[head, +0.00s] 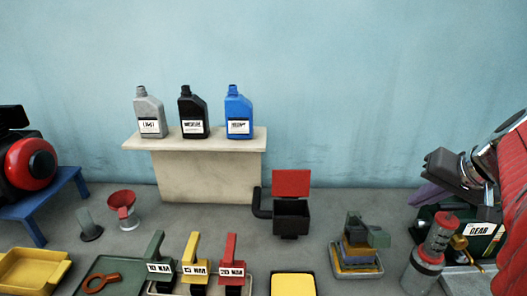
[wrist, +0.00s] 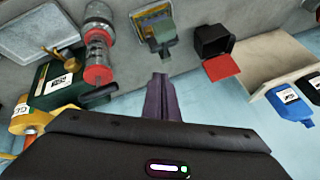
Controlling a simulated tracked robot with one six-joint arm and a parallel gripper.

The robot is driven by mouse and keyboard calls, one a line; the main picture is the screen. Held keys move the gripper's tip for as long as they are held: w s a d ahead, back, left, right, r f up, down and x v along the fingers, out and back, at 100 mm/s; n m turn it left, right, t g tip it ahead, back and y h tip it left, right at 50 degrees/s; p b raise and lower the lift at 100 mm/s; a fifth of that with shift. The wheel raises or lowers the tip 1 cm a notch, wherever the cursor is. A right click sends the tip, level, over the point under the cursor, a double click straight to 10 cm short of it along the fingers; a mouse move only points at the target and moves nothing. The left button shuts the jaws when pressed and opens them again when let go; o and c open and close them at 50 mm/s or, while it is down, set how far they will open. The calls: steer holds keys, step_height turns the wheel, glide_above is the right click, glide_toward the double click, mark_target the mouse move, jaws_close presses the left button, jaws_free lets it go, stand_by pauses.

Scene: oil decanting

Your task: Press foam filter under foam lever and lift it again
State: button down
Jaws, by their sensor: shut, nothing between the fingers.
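The foam lever (head: 378,236) is a grey-green piece on a small stacked press at the right of centre in the head view. A yellow block, which looks like the foam filter (head: 357,252), sits beneath dark parts of that press. The lever also shows at the top of the wrist view (wrist: 162,32), with a yellow part (wrist: 150,14) behind it. My gripper (head: 414,202) is above and to the right of the press, apart from it. Its purple fingers (wrist: 160,84) are together and empty in the wrist view. Whether the lever touches the foam is too small to tell.
A green box labelled GEAR (head: 483,232) and a red-capped grey cylinder (head: 431,254) stand right of the press. An open black box with a red lid (head: 291,215) stands to its left. Bottles stand on a pale shelf (head: 208,170). A yellow slab (head: 293,285) lies in front.

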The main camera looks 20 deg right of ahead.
steer(key=shift+d, duration=0.15)
steer(key=w+a+f, duration=0.2)
steer(key=w+f, duration=0.1)
steer(key=f, duration=0.7)
steer(key=shift+w+f, duration=0.3)
steer(key=shift+f, duration=0.1)
stand_by(0.5)
